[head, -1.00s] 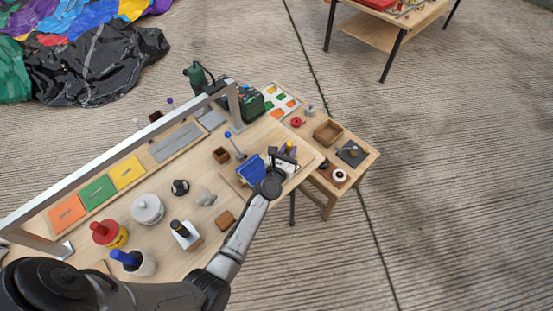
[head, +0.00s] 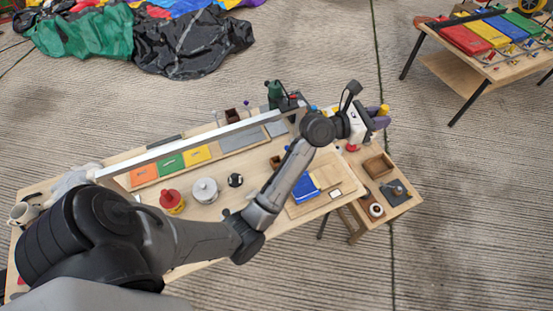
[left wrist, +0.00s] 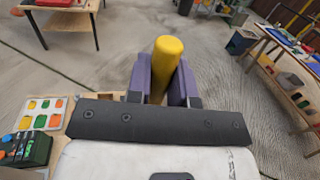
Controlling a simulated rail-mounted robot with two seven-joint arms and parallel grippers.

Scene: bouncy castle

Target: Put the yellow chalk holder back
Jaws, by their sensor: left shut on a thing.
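The yellow chalk holder (head: 384,110) is a short yellow cylinder. My left gripper (head: 380,122), with purple fingers, is shut on it and holds it in the air above the far right end of the workbench, near the small side table. In the left wrist view the yellow chalk holder (left wrist: 166,62) stands up between the two purple fingers of my left gripper (left wrist: 164,84), its rounded end pointing away from the palm. My right gripper is not in view.
The workbench (head: 235,207) carries a blue bin (head: 305,187), a white canister (head: 205,190) and a metal overhead rail (head: 215,133). The side table holds a wooden box (head: 377,166) and a dark slab (head: 396,191). A tray of coloured pieces (left wrist: 22,122) lies left of the gripper.

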